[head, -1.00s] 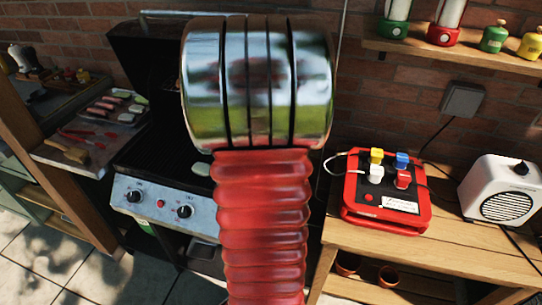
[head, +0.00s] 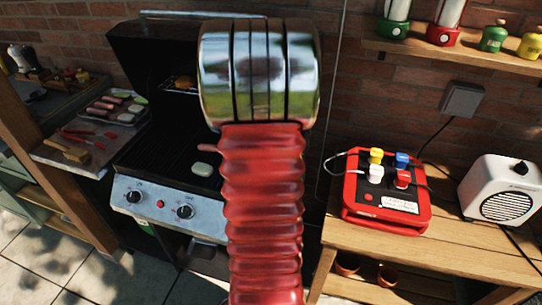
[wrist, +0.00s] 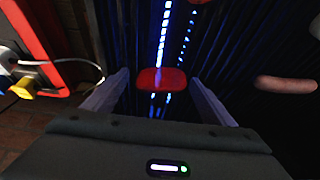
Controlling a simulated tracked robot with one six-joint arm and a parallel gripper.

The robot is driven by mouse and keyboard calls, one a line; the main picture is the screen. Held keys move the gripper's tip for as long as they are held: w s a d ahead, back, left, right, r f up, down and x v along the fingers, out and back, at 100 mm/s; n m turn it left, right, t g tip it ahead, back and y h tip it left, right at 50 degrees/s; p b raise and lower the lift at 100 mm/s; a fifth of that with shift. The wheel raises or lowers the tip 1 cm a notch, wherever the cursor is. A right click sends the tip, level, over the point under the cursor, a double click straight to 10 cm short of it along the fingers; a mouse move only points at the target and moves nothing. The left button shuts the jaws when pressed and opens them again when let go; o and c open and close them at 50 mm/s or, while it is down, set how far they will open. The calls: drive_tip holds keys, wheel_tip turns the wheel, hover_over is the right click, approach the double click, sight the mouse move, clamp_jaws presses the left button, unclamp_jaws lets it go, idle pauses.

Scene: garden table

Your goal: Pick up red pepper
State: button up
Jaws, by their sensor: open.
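The red pepper (wrist: 161,79) is a flat, rounded red piece on the dark grill grate in the wrist view. My gripper (wrist: 159,86) is open, with one finger on each side of the pepper and a gap at both sides. I cannot tell how far the fingertips are above the grate. In the head view my own arm hides the pepper and the gripper.
A sausage (wrist: 285,84) lies right of the gripper in the wrist view. The head view shows a white piece (head: 201,169) on the grill (head: 165,150). A red panel box (head: 362,216) with coloured plugs and a loose cable stands on the wooden table at right.

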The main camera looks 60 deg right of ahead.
drive_tip(key=shift+c, duration=0.5)
drive_tip(key=c, duration=1.1)
wheel_tip(320, 180, up, 10)
idle(0.4)
idle(0.4)
